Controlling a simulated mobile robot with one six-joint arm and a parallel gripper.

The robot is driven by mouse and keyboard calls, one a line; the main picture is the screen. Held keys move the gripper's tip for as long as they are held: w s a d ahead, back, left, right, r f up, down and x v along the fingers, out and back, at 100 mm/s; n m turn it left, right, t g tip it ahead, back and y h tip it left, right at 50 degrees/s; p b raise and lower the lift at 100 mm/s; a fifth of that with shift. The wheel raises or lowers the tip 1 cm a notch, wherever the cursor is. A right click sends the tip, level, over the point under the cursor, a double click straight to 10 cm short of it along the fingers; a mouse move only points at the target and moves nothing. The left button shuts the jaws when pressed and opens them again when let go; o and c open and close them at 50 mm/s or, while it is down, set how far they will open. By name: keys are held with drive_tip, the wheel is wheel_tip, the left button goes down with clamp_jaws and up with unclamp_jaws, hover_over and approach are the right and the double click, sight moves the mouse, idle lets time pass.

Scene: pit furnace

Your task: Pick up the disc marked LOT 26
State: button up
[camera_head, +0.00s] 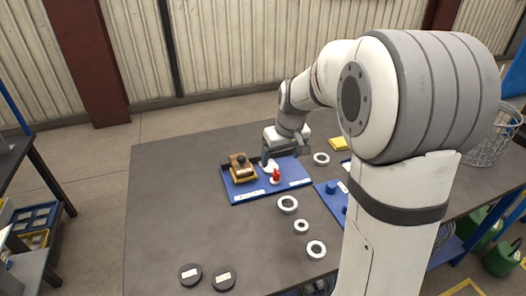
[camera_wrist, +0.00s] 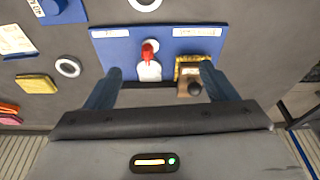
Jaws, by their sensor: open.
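Two dark round discs with pale labels lie flat near the front left of the table in the head view. One is the left disc (camera_head: 190,274) and the other is the right disc (camera_head: 223,278). Their lettering is too small to read, so I cannot tell which is LOT 26. My gripper (camera_head: 283,152) is at the far side of the table, above the back of a blue mat, well away from both discs. In the wrist view my gripper (camera_wrist: 160,69) is open, its two fingers spread with nothing held between them. No dark disc shows in the wrist view.
The blue mat (camera_head: 240,197) bears a white bottle with a red top (camera_head: 276,177) and a brown and yellow block (camera_head: 241,167). Several pale rings, such as one ring (camera_head: 288,204), lie right of the discs. A wire basket (camera_head: 490,135) stands far right. The table's left part is clear.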

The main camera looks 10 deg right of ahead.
drive_tip(key=n, duration=0.1)
approach(270, 166)
drive_tip(key=shift+s+d+f+p, duration=0.1)
drive_tip(key=shift+s+d+p, duration=0.05)
drive_tip(key=shift+d+p, duration=0.2)
drive_tip(key=x, duration=0.2)
drive_tip(key=p+x, duration=0.1)
drive_tip(key=x, duration=0.5)
drive_tip(key=shift+s+a+p, duration=0.1)
drive_tip(key=shift+a+p, duration=0.15)
drive_tip(key=shift+p, duration=0.1)
drive_tip(key=shift+c, duration=0.6)
drive_tip(key=c, duration=1.2)
drive_tip(key=shift+c, duration=0.5)
